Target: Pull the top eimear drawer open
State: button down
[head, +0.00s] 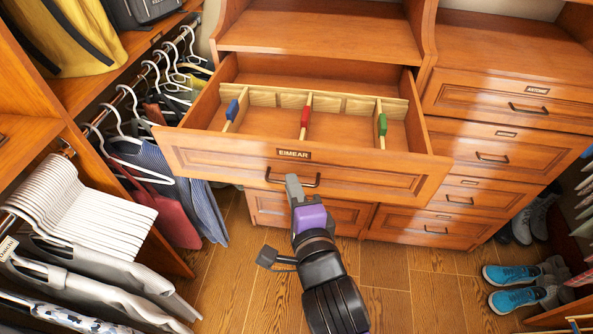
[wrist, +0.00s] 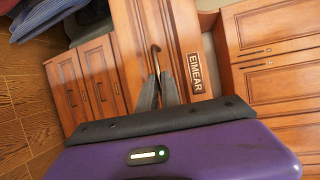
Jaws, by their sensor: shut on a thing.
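The top drawer (head: 227,152), labelled EIMEAR (head: 293,154), is pulled well out of the cabinet in the head view. Its inside shows wooden dividers with blue, red and green pieces. The dark handle (head: 315,183) is on its front, below the label. In the wrist view the fingers (wrist: 159,90) close on the handle (wrist: 155,56), beside the EIMEAR label (wrist: 195,73). The fingertips' exact contact is small and partly hidden.
Shut drawers (head: 506,108) stand to the right, and lower drawers (head: 330,212) sit below the open one. Hanging clothes (head: 190,190) and white hangers (head: 75,203) crowd the left. Blue shoes (head: 515,299) lie at the lower right. Wooden floor (head: 400,285) is clear between.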

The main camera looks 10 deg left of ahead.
jog(key=shift+s, duration=1.95)
jog(key=c, duration=1.6)
grip_release()
jog(key=shift+o, duration=0.2)
jog(key=b+v, duration=0.1)
jog(key=v, duration=0.6)
jog(key=shift+s+b, duration=0.3)
jog(key=shift+s, duration=0.1)
jog(key=shift+d+r, duration=0.1)
